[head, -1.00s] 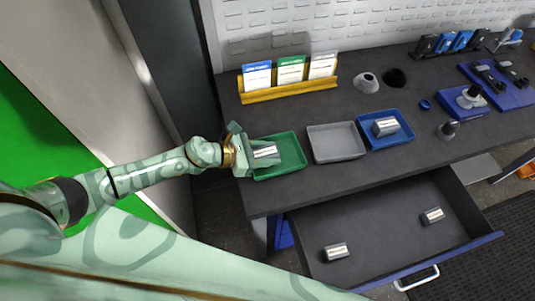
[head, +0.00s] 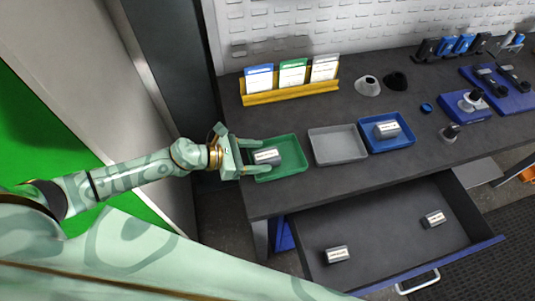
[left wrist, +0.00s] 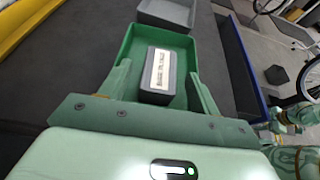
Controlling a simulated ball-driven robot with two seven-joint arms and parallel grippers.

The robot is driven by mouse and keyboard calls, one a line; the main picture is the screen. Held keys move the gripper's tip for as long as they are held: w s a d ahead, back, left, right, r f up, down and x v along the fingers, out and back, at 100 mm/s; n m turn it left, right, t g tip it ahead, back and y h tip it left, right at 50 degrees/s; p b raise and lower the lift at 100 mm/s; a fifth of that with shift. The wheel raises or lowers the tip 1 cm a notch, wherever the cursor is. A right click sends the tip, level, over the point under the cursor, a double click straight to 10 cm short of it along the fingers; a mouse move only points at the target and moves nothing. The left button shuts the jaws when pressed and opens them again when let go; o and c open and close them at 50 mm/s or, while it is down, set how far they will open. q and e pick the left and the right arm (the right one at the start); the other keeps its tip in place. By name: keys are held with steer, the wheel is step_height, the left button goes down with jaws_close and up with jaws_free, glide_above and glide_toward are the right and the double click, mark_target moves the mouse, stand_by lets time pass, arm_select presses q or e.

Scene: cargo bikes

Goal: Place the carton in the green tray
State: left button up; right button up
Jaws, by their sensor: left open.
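The green tray (head: 292,153) stands at the left end of the dark workbench. A grey carton with a white label (head: 267,156) lies in it, toward its left side. My left gripper (head: 257,157) is open at the left edge of the tray, its fingers around the carton's near end. In the left wrist view the carton (left wrist: 158,72) lies inside the green tray (left wrist: 122,50), with the open fingers (left wrist: 155,88) apart on both sides of it. My right gripper is not in view.
A grey tray (head: 337,146) and a blue tray (head: 405,133) with a similar carton (head: 387,129) stand to the right. A yellow card holder (head: 290,93) stands behind. An open drawer (head: 380,232) below holds two more cartons (head: 337,254) (head: 433,219).

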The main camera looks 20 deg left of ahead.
arm_select(q)
steer(key=v, duration=0.8)
steer(key=shift+a+b, duration=0.15)
steer(key=shift+b, duration=0.15)
steer(key=shift+s, duration=0.1)
stand_by(0.5)
stand_by(0.6)
